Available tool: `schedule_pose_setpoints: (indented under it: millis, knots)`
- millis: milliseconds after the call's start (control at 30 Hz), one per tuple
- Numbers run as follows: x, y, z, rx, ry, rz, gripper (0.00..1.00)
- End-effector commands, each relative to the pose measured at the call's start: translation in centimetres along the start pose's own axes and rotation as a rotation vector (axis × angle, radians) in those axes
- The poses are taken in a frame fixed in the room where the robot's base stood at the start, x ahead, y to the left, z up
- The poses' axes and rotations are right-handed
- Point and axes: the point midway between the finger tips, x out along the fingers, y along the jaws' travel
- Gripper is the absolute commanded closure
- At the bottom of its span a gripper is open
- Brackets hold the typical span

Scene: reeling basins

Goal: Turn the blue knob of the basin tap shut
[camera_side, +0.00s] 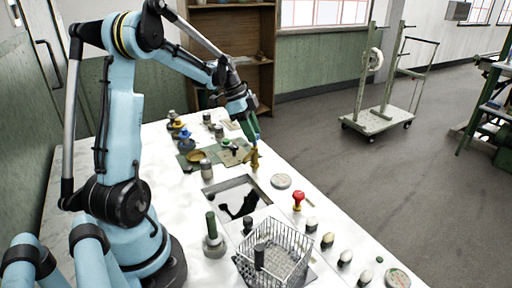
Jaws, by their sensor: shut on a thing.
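A sunken basin (232,189) with a dark shape in it is set into the white table. A brass-coloured tap (254,161) stands upright at its far edge. My gripper (252,138) points down onto the top of this tap and is shut on its knob. The fingers hide the knob, so its colour and how far it is turned cannot be told. A separate blue-topped piece (185,136) stands further left, apart from my gripper.
A wire basket (273,254) and a green-handled piece (212,227) stand in front of the basin. A red-knobbed piece (298,198) and a round disc (281,181) are to the right. Several small items crowd the table's far left. A trolley (376,120) stands on the floor.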

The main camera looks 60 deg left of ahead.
Motion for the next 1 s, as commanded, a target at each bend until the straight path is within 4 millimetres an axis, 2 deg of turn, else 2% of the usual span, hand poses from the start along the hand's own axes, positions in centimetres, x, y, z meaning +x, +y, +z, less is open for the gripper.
schedule_pose_setpoints:
  millis: [467,500,633,1000]
  knots:
    - [0.01,0.0,0.05,0.012,-0.002,0.005,0.97]
    - [0.01,0.0,0.05,0.012,-0.002,0.005,0.62]
    - [0.01,0.0,0.04,0.012,-0.002,0.005,0.42]
    - [-0.37,-0.01,0.03,0.011,-0.001,0.004,0.41]
